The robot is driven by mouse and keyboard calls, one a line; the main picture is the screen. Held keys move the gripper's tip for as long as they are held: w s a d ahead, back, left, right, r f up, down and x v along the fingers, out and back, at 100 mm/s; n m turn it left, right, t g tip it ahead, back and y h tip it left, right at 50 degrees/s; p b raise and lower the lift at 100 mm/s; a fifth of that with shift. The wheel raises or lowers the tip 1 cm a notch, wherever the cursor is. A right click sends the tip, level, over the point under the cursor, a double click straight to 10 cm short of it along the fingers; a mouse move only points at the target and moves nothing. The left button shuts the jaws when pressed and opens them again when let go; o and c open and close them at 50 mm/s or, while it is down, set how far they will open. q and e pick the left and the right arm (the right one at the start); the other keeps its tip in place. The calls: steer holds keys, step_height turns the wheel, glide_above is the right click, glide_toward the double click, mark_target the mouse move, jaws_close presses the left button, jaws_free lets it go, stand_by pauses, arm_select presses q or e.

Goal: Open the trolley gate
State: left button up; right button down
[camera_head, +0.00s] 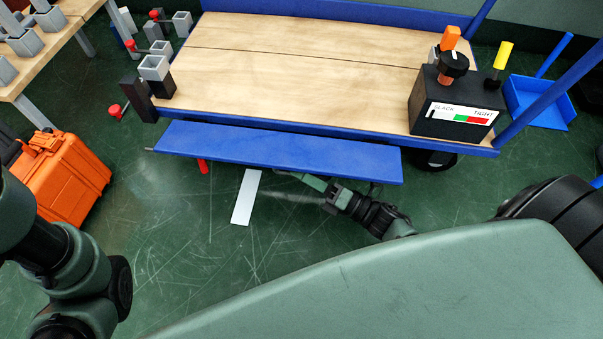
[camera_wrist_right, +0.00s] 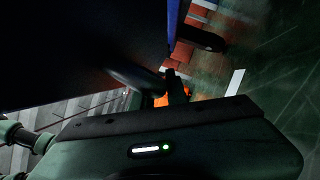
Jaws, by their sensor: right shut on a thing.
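The trolley gate (camera_head: 275,150) is a long blue panel along the near side of the wooden trolley deck (camera_head: 300,65). It sits lower than the deck and shows its broad face upward, tilted outward. My right gripper (camera_head: 305,181) reaches in under the gate's near edge, right of its middle. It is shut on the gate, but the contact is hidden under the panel. In the dark right wrist view, my right gripper (camera_wrist_right: 176,84) is close to a large dark surface that fills the upper left. My left gripper is outside the view; only my left arm shows.
A black tension box (camera_head: 450,107) with a knob stands at the deck's right end. Grey cups and a dark bracket (camera_head: 138,98) are at its left end. An orange toolbox (camera_head: 60,175) and a white floor strip (camera_head: 246,197) lie nearby. The floor front left is clear.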

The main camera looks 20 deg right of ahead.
steer(key=shift+r, duration=0.1)
steer(key=c, duration=1.4)
jaws_free()
steer(key=shift+s+d+p, duration=0.35)
steer(key=shift+s, duration=0.05)
steer(key=p+v, duration=0.2)
steer(key=v, duration=0.4)
steer(key=shift+s+d+f, duration=0.25)
steer(key=f+b+v, duration=0.1)
steer(key=b+v, duration=0.1)
steer(key=v, duration=0.7)
steer(key=shift+w+d+b, duration=0.3)
steer(key=shift+w+b, duration=0.05)
steer(key=shift+b, duration=0.05)
